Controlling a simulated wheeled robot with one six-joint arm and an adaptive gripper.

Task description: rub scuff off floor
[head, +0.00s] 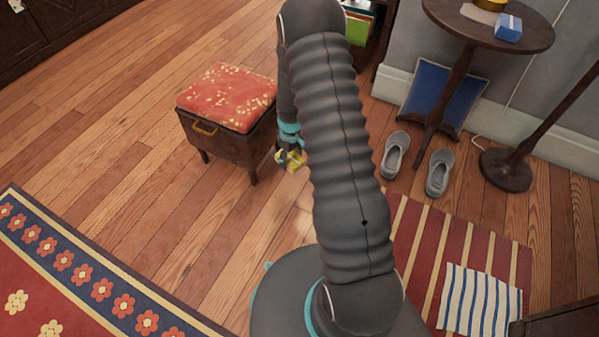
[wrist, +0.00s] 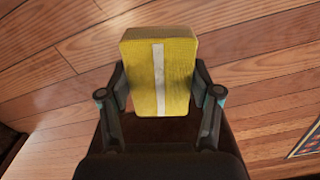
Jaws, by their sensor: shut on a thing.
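My gripper (head: 290,152) is shut on a yellow block (wrist: 178,75) with a white stripe down its middle. In the wrist view my two fingers (wrist: 160,88) press on the block's left and right sides. In the head view the yellow block (head: 292,161) shows small beside the stool, over the wooden floor (head: 215,225). I cannot tell whether it touches the floor. A faint pale patch (head: 303,226) shows on the floor beside my arm; I cannot tell whether it is the scuff. My arm hides part of the floor.
A red-topped stool (head: 228,95) stands left of my gripper. A flowered rug (head: 75,275) lies at lower left, a striped rug (head: 425,225) at right. Grey slippers (head: 440,172), a round table (head: 490,25) and a stand base (head: 506,170) are at right. Floor between stool and flowered rug is clear.

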